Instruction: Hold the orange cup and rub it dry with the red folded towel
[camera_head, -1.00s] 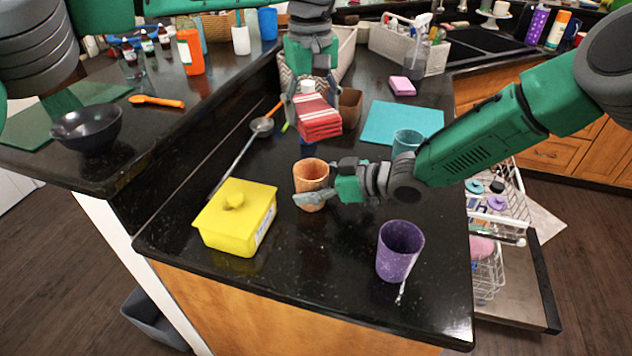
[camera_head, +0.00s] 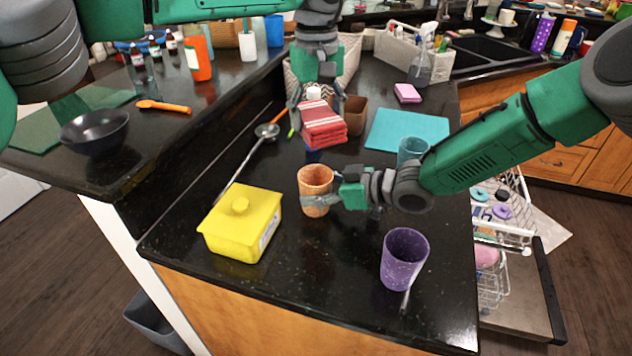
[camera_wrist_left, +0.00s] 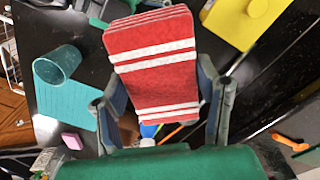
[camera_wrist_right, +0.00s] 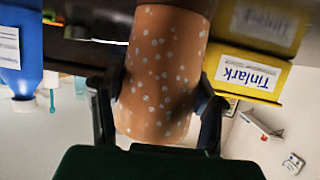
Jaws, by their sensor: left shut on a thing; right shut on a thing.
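The orange cup (camera_head: 315,181) stands upright with its mouth up, over the middle of the black counter. My right gripper (camera_head: 318,200) is shut around it from the right; the speckled cup (camera_wrist_right: 165,70) fills the middle of the right wrist view between the fingers. The red folded towel (camera_head: 324,124), with white stripes, is held by my left gripper (camera_head: 318,112), behind and above the cup. In the left wrist view the towel (camera_wrist_left: 155,65) sits between both fingers. Towel and cup are apart. I cannot tell whether the cup touches the counter.
A yellow lidded box (camera_head: 240,222) stands left of the cup and a purple cup (camera_head: 404,258) at the front right. A teal cup (camera_head: 412,150) and teal mat (camera_head: 408,128) lie behind my right arm. A ladle (camera_head: 266,131) lies at the left. A brown container (camera_head: 353,112) stands behind the towel.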

